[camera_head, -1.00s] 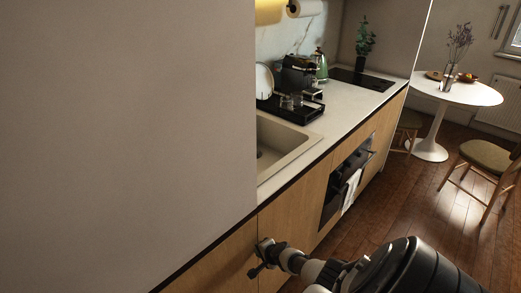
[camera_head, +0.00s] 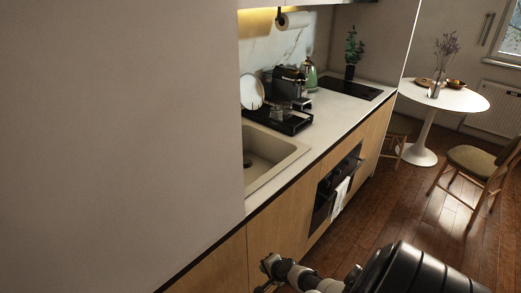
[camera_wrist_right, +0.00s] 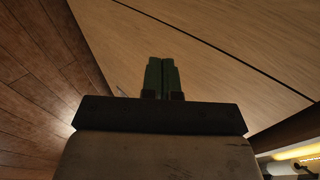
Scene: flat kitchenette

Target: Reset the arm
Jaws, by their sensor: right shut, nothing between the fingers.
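My right arm (camera_head: 400,270) comes in from the bottom right of the head view. My right gripper (camera_head: 262,288) is low in front of the wooden cabinet fronts, partly cut off by the bottom edge. In the right wrist view the right gripper's fingers (camera_wrist_right: 161,76) are together with nothing between them. They point toward a wooden cabinet panel (camera_wrist_right: 215,60); I cannot tell the exact gap. My left gripper is not in view.
The counter holds a beige sink (camera_head: 270,155), a black rack (camera_head: 290,123), a coffee machine (camera_head: 290,82) and a hob (camera_head: 348,88). An oven (camera_head: 335,185) with a towel is below. A chair (camera_head: 475,165) and round white table (camera_head: 460,100) stand right. The wooden floor between is clear.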

